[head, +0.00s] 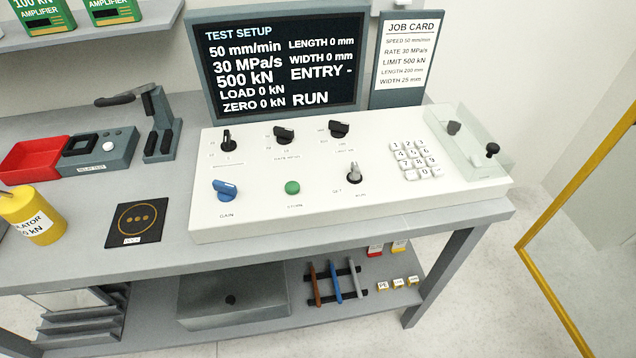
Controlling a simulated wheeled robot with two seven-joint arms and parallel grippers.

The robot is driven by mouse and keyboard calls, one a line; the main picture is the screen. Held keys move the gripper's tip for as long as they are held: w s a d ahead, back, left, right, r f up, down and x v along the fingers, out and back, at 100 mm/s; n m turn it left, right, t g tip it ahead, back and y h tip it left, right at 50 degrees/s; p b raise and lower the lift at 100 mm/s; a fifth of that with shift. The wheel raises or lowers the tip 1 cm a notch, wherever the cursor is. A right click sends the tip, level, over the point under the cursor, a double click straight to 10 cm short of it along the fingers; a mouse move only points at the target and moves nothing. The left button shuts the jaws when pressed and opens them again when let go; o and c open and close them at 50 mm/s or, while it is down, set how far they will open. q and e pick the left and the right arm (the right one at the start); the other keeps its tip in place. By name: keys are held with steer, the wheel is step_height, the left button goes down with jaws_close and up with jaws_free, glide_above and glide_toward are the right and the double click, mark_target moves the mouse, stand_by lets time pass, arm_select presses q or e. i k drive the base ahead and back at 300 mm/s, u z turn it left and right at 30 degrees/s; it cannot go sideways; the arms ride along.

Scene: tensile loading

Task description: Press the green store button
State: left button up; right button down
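The green store button (292,187) is a small round cap on the sloped white control console (260,220). It sits in the lower row, with a small label below it. The blue gain knob (226,190) is to its left and a grey-black switch (354,173) is to its right. Nothing covers the button. Neither of my grippers shows in the head view.
Black knobs (284,134) line the console's upper row; a keypad (416,159) is at right. The screen (283,62) reads TEST SETUP, with a job card (408,55) beside it. A yellow cylinder (32,214) and red tray (35,160) stand left. Space before the console is clear.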

mark_target(292, 187)
steer(key=z, duration=0.6)
steer(key=k, duration=0.95)
steer(key=u, duration=1.3)
steer(key=i, duration=0.5)
steer(key=u, duration=0.05)
